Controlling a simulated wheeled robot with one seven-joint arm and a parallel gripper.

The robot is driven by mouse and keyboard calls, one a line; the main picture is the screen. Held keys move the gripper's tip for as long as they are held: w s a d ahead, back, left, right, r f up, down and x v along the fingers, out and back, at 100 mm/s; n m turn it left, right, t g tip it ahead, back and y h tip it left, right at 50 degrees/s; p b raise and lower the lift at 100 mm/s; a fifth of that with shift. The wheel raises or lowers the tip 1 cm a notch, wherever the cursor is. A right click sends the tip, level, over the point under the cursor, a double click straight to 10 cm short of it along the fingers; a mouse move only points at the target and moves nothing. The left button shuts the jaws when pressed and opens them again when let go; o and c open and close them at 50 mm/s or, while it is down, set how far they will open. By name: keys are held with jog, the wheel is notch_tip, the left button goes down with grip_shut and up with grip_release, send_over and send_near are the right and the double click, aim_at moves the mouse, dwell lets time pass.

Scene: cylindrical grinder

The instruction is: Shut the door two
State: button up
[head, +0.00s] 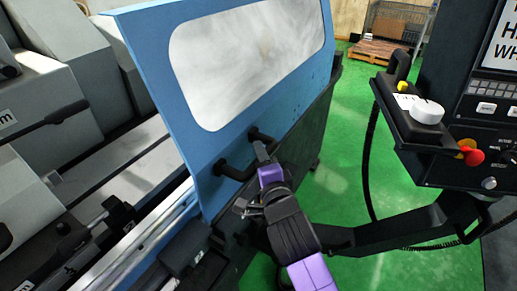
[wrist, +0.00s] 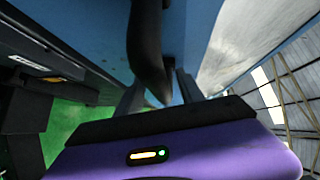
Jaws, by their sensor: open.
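The blue door (head: 160,70) of the grinder, with a large clear window (head: 245,60), stands in the middle of the head view. A black bar handle (head: 238,172) is on its lower part. My gripper (head: 262,152) is at the right end of this handle, with its fingers toward the door. In the wrist view the dark handle (wrist: 148,45) runs down toward the space between my fingers (wrist: 160,95). The gripper is open. I cannot tell whether the fingers touch the handle.
The grinder's bed and grey housings (head: 60,130) are at the left, behind the door. A control panel (head: 470,110) on a black arm (head: 400,230) stands at the right. Green floor (head: 345,150) is clear between them. A wooden pallet (head: 380,52) lies at the back.

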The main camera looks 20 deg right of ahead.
jog(key=shift+x, duration=1.3)
grip_shut()
jog(key=shift+f, duration=0.1)
dwell(0.4)
